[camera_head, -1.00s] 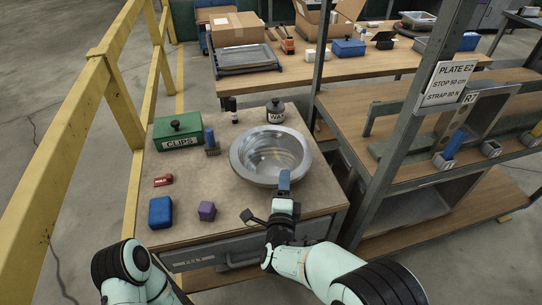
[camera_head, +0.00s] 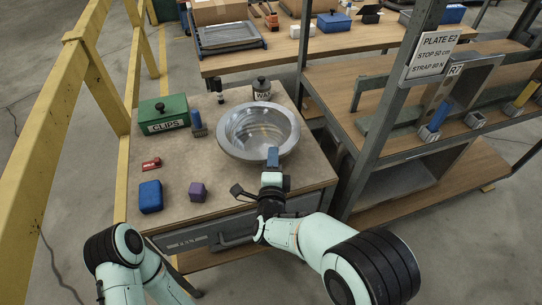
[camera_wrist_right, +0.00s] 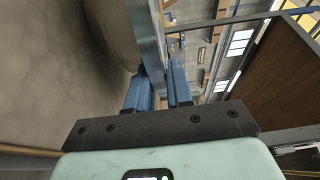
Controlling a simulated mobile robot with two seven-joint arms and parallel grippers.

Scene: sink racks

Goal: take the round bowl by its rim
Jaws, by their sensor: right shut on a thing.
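The round bowl (camera_head: 237,140) is a wide, shiny metal bowl with a broad rim, upright at the right part of the small workbench. My right gripper (camera_head: 272,158) is at its near rim, with a blue finger showing on the inner side. In the right wrist view, the two blue fingers (camera_wrist_right: 163,90) are shut on the bowl's rim (camera_wrist_right: 150,38), one on each side. Whether the bowl's base touches the bench top is hidden.
A green CLIPS box (camera_head: 163,115), a brush (camera_head: 198,125) and a WAX jar (camera_head: 261,90) stand around the bowl's far and left sides. A red item (camera_head: 151,164), blue block (camera_head: 150,197) and purple block (camera_head: 198,192) lie in front. A shelf post (camera_head: 375,130) rises to the right.

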